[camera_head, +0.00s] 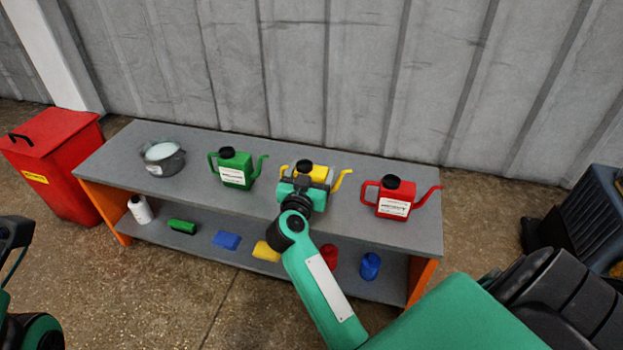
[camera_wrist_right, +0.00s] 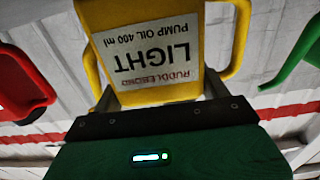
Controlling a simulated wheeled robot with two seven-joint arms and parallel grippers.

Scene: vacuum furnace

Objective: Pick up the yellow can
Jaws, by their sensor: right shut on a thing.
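The yellow can (camera_head: 313,171), with a black cap, a handle and a spout to the right, is at the grey bench top between the green and red cans. My right gripper (camera_head: 303,186) is in front of it and covers much of its body. In the right wrist view the yellow can (camera_wrist_right: 150,50) shows close up, with a white label reading "LIGHT" upside down, and the right gripper (camera_wrist_right: 160,115) is shut on it. Its base is hidden, so I cannot tell whether it touches the bench. A dark part of my left arm shows at the left edge; its jaws are unclear.
On the bench (camera_head: 270,207) stand a metal pot (camera_head: 163,160), a green can (camera_head: 235,170) and a red can (camera_head: 393,198). Several small coloured items lie on the lower shelf. A red bin (camera_head: 60,165) stands left. A corrugated wall is behind.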

